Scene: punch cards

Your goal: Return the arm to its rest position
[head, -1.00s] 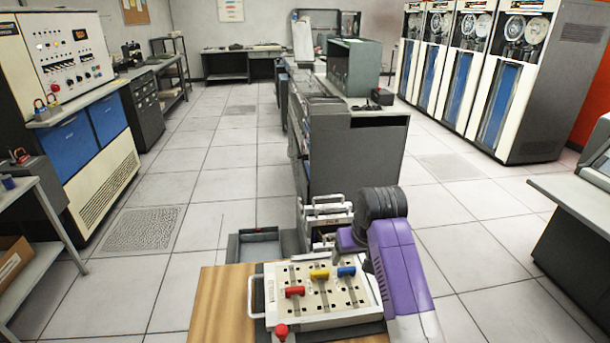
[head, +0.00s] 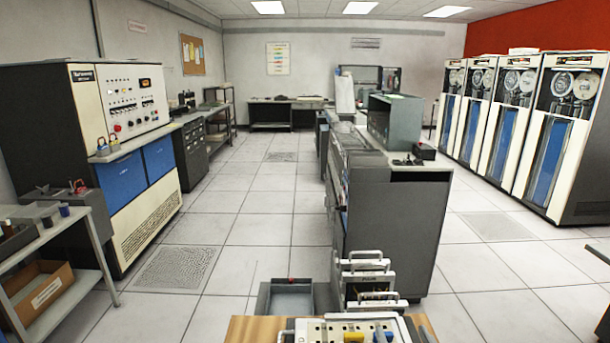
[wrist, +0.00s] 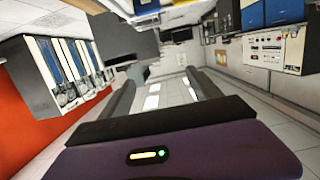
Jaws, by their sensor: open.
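My gripper (wrist: 160,78) shows in the wrist view, its two dark fingers spread apart with nothing between them. The purple wrist housing (wrist: 170,152) fills the bottom of that view and carries a small lit indicator. The gripper points out over the room, clear of any surface. In the head view neither the gripper nor the purple arm link is clearly visible. A white panel with coloured handles (head: 309,329) shows only its far part at the bottom edge. Its yellow handle (head: 353,337) and blue handle (head: 383,334) are partly cut off.
The panel lies on a wooden top (head: 252,331). Beyond it are a grey open tray (head: 290,300) and white-handled racks (head: 367,277). A long grey cabinet (head: 395,230) stands ahead. Tape units (head: 535,130) line the right, a console (head: 100,130) the left. Floor between is clear.

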